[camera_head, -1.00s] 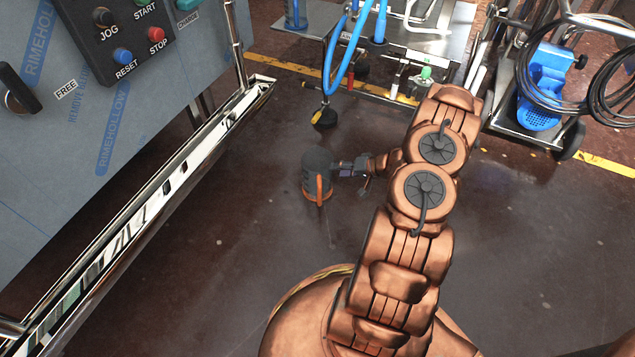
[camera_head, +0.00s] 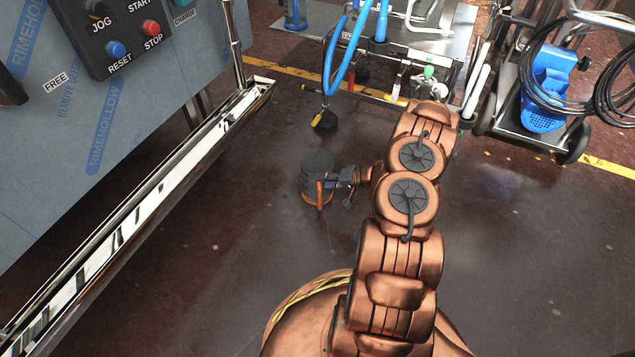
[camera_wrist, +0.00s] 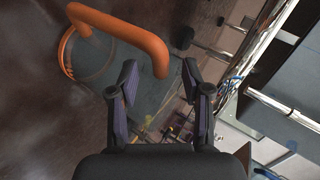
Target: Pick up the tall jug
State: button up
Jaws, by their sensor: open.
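The tall jug (camera_head: 317,166) is dark grey with an orange handle (camera_head: 320,190) and an orange lower edge. It stands on the floor in the middle of the head view. My gripper (camera_head: 332,182) is at the jug's right side, by the handle. In the wrist view the jug's grey body (camera_wrist: 112,62) lies beyond the fingers, and the orange handle (camera_wrist: 118,28) arches across the upper left. My gripper (camera_wrist: 160,72) is open there, with the handle's end showing between the fingertips. I cannot tell whether the fingers touch it.
A control panel (camera_head: 110,110) with a chrome rail (camera_head: 150,180) stands at left. A steel cart (camera_head: 450,50) with blue hoses is behind the jug. A trolley with a blue motor (camera_head: 545,90) stands at upper right.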

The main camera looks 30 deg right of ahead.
jog(key=shift+w+a+f, duration=0.2)
jog(key=shift+w+a, duration=0.05)
jog(key=shift+w, duration=0.1)
grip_shut()
dwell(0.6)
